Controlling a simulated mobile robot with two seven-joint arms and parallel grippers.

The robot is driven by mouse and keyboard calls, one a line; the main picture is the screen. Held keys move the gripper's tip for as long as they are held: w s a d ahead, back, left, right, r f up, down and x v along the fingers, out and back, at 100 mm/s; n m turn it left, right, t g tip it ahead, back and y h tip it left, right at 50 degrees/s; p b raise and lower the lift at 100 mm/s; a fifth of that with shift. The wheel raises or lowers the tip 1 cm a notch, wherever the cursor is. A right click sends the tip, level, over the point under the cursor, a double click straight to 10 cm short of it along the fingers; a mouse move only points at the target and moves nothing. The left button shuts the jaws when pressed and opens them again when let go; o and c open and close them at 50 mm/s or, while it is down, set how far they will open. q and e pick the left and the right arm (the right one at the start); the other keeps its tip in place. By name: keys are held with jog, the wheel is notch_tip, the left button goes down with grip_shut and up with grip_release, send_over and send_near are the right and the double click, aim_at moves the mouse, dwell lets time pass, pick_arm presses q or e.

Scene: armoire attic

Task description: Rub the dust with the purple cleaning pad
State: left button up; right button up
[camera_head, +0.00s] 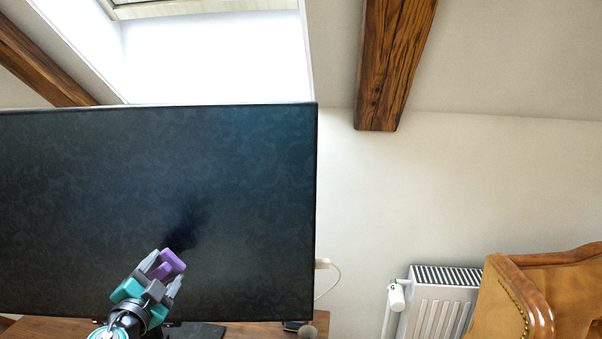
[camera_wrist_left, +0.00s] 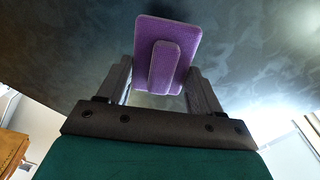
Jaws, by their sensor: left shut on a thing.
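My left gripper (camera_head: 162,272) is shut on the purple cleaning pad (camera_head: 171,260), in front of the lower middle of a large dark screen. The pad also shows in the left wrist view (camera_wrist_left: 186,42), with its raised grip between the two grey fingers. The screen (camera_head: 80,200) has a mottled, dusty-looking film over most of its face. A darker, clearer patch (camera_head: 186,228) lies just above the pad. The pad is very close to the screen; I cannot tell for sure whether it touches. My right gripper is not in view.
The screen stands on a wooden desk (camera_head: 50,329). A white radiator (camera_head: 440,306) and a tan leather chair (camera_head: 570,295) are at the lower right. A cable (camera_head: 334,280) hangs beside the screen's right edge. A wooden beam (camera_head: 392,65) comes down at upper right.

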aim_at(170, 259)
pick_arm(q)
jog(key=shift+w+d+r, duration=0.1)
jog(key=shift+w+r, duration=0.1)
jog(key=shift+w, duration=0.8)
jog(key=shift+w+d+r, duration=0.1)
jog(key=shift+w+r, duration=0.05)
jog(key=shift+w, duration=0.8)
jog(key=shift+s, duration=0.15)
